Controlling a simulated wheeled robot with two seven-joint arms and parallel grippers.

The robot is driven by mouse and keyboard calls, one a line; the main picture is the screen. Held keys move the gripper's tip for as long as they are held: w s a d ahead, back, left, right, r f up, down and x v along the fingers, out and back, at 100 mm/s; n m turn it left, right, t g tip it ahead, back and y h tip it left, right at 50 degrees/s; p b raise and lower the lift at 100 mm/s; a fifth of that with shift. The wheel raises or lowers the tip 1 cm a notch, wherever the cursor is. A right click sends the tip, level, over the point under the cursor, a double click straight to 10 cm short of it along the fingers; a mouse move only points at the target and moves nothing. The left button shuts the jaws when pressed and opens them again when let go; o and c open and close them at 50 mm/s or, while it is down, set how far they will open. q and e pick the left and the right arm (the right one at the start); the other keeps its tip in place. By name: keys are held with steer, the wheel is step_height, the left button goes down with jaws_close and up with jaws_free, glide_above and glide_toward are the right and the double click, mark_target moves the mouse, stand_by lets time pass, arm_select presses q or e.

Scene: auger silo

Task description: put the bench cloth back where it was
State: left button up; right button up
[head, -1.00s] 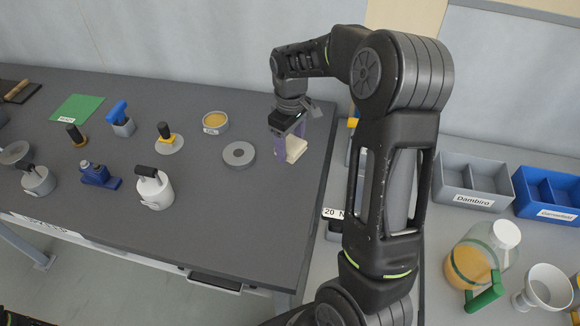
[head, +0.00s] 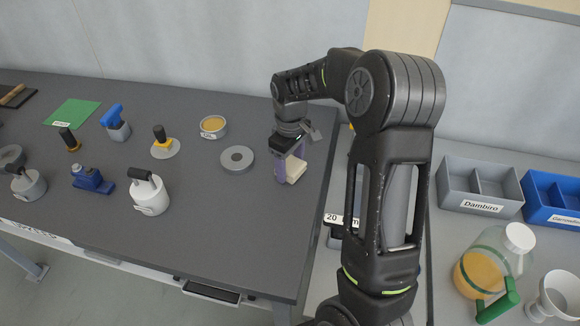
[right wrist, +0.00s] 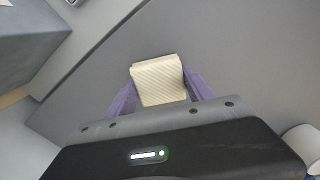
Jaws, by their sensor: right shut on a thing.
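The bench cloth (head: 296,168) is a small cream folded pad near the right end of the dark grey bench. It also shows in the right wrist view (right wrist: 158,82), ribbed, between the two purple fingers. My right gripper (head: 288,170) points down over the bench and is shut on the cloth. In the right wrist view the right gripper (right wrist: 160,95) has a finger at each side of the cloth. I cannot tell whether the cloth touches the bench top. My left gripper is not in view.
A grey ring-shaped disc (head: 237,160) lies just left of the gripper. A tan-filled round dish (head: 213,127), a white canister (head: 149,192) and a blue tool (head: 92,179) stand further left. The bench (head: 240,220) is clear in front. Grey (head: 480,188) and blue bins stand at right.

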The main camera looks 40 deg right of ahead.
mark_target(290, 164)
steer(key=shift+f, duration=0.1)
steer(key=o, duration=1.3)
step_height(290, 164, up, 12)
steer(key=p, duration=0.8)
steer(key=shift+p, duration=0.3)
